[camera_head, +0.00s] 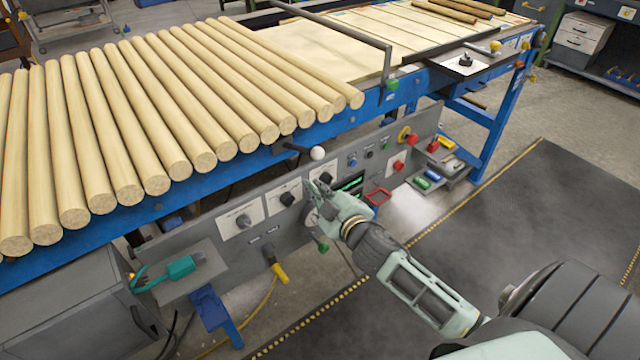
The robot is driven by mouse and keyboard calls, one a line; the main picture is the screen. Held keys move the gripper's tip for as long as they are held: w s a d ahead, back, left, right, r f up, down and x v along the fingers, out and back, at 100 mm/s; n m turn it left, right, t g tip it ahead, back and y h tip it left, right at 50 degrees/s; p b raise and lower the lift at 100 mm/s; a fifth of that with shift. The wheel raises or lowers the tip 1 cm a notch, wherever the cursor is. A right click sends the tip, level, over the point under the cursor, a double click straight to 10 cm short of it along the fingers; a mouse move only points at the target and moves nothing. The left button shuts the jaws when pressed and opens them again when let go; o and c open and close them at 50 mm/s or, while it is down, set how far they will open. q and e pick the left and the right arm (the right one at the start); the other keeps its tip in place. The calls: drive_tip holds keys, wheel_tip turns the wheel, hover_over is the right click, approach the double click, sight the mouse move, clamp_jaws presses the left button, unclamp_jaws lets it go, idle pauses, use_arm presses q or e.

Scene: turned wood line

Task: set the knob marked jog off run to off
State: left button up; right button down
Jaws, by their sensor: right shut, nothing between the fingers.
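The grey control panel (262,240) runs along the front of the blue-framed bench. It carries a row of rotary knobs on white plates: a grey left knob (243,221), a black middle knob (287,199) and a dark right knob (326,178). Their lettering is too small to read, so I cannot tell which is marked jog off run. My right gripper (312,190) is shut and empty, at the panel between the middle and right knobs, close to the right knob's plate. I cannot tell whether it touches anything. My left gripper is not in view.
Round wooden rods (140,130) cover the bench top. A white-balled lever (317,153) sticks out above my gripper. A teal tool (180,267) lies at left.

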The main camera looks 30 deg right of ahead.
sight(327, 180)
drive_tip(key=w, duration=0.3)
drive_tip(key=shift+w+d+f, duration=0.15)
drive_tip(key=shift+w+f, duration=0.1)
drive_tip(key=shift+w, duration=0.05)
drive_tip(key=shift+d+f, duration=0.9)
drive_tip(key=shift+f, duration=0.15)
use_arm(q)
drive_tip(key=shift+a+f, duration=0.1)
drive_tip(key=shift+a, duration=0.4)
use_arm(e)
drive_tip(key=shift+w+d+f, duration=0.1)
drive_tip(key=shift+d+f, duration=0.4)
use_arm(q)
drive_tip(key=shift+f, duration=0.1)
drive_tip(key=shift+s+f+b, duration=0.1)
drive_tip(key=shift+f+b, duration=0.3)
drive_tip(key=shift+b, duration=0.2)
use_arm(e)
drive_tip(key=shift+f+n, duration=0.3)
drive_tip(key=shift+n, duration=0.1)
